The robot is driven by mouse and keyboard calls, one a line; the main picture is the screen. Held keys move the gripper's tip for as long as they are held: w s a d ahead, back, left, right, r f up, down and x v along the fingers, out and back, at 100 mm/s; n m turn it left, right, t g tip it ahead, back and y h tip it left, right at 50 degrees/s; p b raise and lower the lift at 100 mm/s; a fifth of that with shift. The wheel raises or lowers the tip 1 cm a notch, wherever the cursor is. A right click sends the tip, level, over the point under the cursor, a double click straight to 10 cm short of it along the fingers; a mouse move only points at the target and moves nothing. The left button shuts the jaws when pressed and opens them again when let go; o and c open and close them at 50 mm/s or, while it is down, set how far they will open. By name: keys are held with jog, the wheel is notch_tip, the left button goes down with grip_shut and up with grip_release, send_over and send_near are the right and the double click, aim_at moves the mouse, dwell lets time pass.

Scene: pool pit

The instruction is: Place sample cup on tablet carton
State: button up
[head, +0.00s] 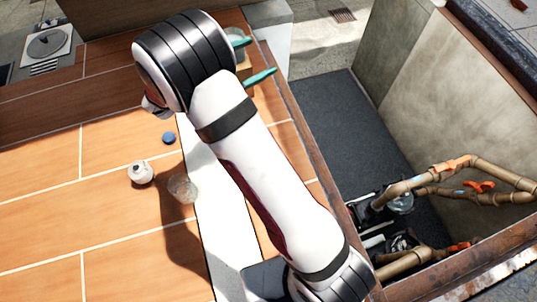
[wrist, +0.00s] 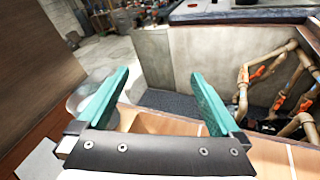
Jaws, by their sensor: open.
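A clear, see-through cup (head: 182,188), which looks like the sample cup, stands on the orange tiled surface left of my arm in the head view. My gripper (head: 252,58) is far from it, up and to the right near the surface's far right edge. Its two teal fingers are spread apart, also in the wrist view (wrist: 160,75), with nothing seen gripped. A small tan box (head: 243,62) shows partly between the fingers in the head view and may be the tablet carton; my arm hides part of it. I cannot tell whether the fingers touch it.
A small white round bottle (head: 141,173) stands left of the cup. A blue disc (head: 168,138) lies behind them. A deep pit with brown pipes (head: 440,180) and orange valve handles lies right of the surface's edge. The tiles at left are mostly clear.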

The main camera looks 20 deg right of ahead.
jog(key=s+d+r+m+g+y, duration=0.1)
jog(key=s+d+m+g+y, duration=0.2)
jog(key=s+m, duration=0.45)
jog(key=s+d+r+m+g+y, duration=0.25)
jog(key=s+m+g, duration=0.2)
jog(key=s, duration=0.65)
jog(key=s+a+f+m+y, duration=0.2)
jog(key=s+a+m+y, duration=0.8)
jog(key=s+a+m, duration=0.2)
jog(key=s+m, duration=0.1)
jog(key=s, duration=0.1)
jog(key=shift+s+t+y, duration=0.35)
